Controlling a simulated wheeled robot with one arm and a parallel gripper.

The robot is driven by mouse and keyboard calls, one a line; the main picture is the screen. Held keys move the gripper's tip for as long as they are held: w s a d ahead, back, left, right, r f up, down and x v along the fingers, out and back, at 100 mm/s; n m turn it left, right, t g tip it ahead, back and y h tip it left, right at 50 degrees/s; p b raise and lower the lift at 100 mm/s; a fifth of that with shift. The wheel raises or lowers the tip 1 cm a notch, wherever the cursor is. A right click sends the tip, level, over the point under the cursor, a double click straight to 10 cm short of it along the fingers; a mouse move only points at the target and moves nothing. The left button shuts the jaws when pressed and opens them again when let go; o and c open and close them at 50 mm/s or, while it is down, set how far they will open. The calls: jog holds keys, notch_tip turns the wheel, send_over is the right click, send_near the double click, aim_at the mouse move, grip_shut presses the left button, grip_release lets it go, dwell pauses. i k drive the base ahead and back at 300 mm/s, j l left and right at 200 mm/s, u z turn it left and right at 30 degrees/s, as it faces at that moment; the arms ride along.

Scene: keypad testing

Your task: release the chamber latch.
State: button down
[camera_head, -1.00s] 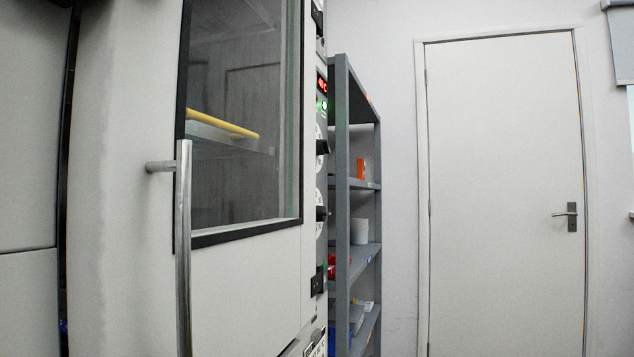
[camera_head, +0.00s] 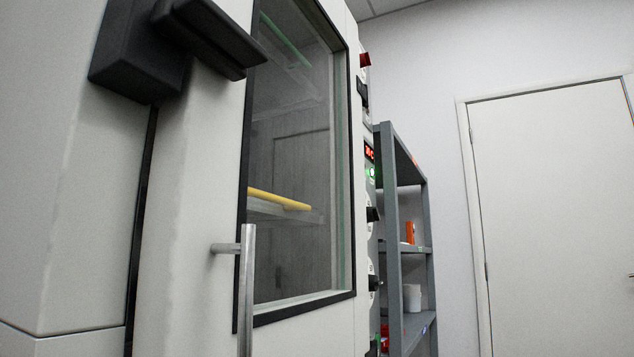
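The chamber (camera_head: 178,215) fills the left and middle of the head view, with its door shut. A metal bar handle (camera_head: 246,295) stands upright on the door, left of and below the dark-framed window (camera_head: 290,150). A black latch-like block with a lever (camera_head: 165,50) sits at the top left, across the seam between the side panel and the door. Whether it is latched I cannot tell. Through the window a yellow bar (camera_head: 278,199) shows on a shelf inside. My gripper is not in view.
A control strip with a red display (camera_head: 369,153) and dark knobs runs down the chamber's right side. A grey shelf rack (camera_head: 390,215) with small items stands behind it. A white room door (camera_head: 560,210) is at the right.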

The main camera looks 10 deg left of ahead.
aim_at(201, 28)
jog(key=u, duration=1.65)
